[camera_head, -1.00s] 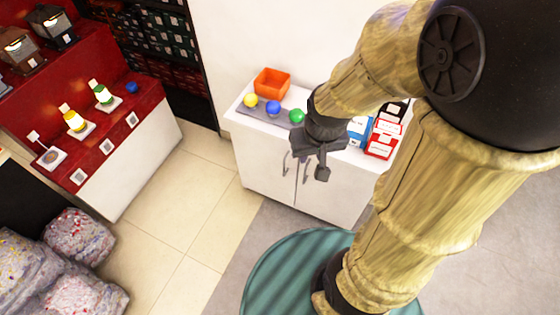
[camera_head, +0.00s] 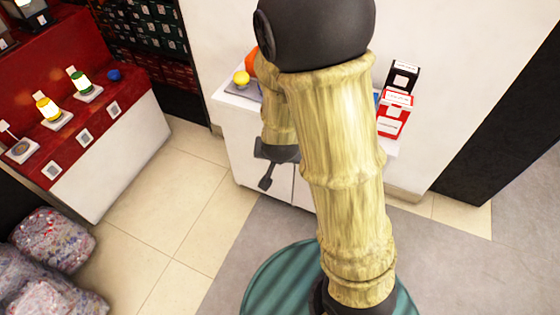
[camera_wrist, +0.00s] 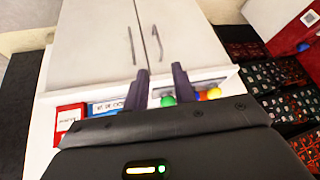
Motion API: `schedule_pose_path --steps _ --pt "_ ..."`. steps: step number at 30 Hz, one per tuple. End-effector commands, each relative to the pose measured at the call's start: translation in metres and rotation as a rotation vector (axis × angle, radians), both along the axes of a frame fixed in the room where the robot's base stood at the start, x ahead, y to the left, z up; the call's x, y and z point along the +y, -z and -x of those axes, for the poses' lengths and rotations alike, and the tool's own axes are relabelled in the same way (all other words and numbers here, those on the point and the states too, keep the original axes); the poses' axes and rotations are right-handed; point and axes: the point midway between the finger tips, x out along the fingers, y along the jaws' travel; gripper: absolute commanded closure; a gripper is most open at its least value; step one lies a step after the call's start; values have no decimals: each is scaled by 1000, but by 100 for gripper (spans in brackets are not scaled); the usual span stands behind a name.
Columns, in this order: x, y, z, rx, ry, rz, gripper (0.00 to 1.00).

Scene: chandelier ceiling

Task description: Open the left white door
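The white cabinet has two closed doors. The left white door (camera_head: 236,146) is partly covered by my gripper and arm in the head view. In the wrist view the picture is turned over, so this left door (camera_wrist: 190,35) is on the right, with its thin grey handle (camera_wrist: 157,42) near the seam. The other door (camera_wrist: 95,40) and its handle (camera_wrist: 131,45) are beside it. My gripper (camera_wrist: 159,70) is open and empty, its two fingers apart and pointing towards the handles. In the head view my gripper (camera_head: 268,178) is in front of the cabinet; the handles are hidden there.
A red display stand (camera_head: 60,120) stands left, with speckled bundles (camera_head: 55,240) below. The tiled floor between (camera_head: 175,205) is clear.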

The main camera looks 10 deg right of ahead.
Motion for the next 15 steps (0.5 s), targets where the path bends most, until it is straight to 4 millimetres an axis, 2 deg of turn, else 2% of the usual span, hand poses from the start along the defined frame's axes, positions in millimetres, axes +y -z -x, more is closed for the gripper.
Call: schedule_pose_path --steps 1,3,9,15 --pt "3 34 -4 -22 18 14 73" --pt "4 58 -11 -63 51 33 73" --pt "3 121 -27 -194 132 105 73" --pt "2 175 -39 -353 186 199 73"
